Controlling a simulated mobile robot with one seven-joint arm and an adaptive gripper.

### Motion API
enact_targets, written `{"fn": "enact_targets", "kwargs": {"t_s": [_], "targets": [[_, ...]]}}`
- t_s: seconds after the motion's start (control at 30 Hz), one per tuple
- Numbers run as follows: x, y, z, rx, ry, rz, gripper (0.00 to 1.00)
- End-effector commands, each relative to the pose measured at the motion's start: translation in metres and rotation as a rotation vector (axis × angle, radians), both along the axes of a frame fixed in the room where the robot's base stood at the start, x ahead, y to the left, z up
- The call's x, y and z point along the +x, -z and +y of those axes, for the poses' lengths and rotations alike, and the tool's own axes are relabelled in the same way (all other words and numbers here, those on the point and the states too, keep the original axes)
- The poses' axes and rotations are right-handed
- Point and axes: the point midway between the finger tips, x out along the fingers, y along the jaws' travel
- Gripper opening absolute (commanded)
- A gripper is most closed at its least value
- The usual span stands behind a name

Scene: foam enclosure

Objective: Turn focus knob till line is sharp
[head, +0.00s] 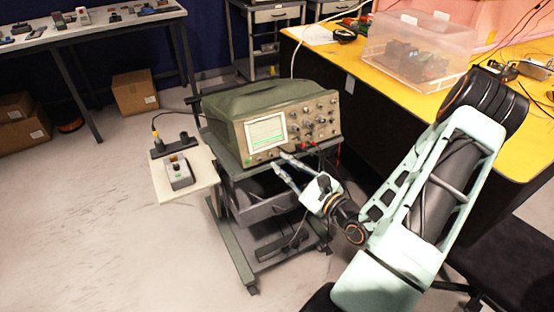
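A green oscilloscope (250,100) stands on a cart, its front panel facing my arm. Its lit screen (265,132) shows a green trace, too small to judge for sharpness. Several knobs (307,124) sit right of the screen, with small controls along the panel's lower edge. I cannot tell which is the focus knob. My gripper (279,160) is in front of the panel's lower edge, below the screen's right part. Its two fingers look apart with a gap between them, and nothing shows in the gap. I cannot tell whether the fingertips touch the panel.
A small side shelf (198,188) left of the cart holds a grey device (180,172). Red and black leads (318,150) hang from the panel's right side. A yellow bench (395,97) with a clear plastic bin (418,48) stands at right. The floor at left is clear.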

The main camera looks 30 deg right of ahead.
Motion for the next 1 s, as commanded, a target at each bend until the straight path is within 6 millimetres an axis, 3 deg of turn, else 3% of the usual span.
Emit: {"fn": "enact_targets", "kwargs": {"t_s": [0.1, 0.3, 0.57, 0.7, 1.0], "targets": [[0.016, 0.0, 0.004, -0.001, -0.002, 0.001, 0.17], [0.027, 0.0, 0.007, 0.001, 0.0, 0.002, 0.17], [0.028, 0.0, 0.007, 0.001, 0.0, 0.002, 0.16], [0.027, 0.0, 0.007, 0.001, 0.0, 0.002, 0.0], [0.027, 0.0, 0.007, 0.01, 0.002, 0.002, 0.0]]}}
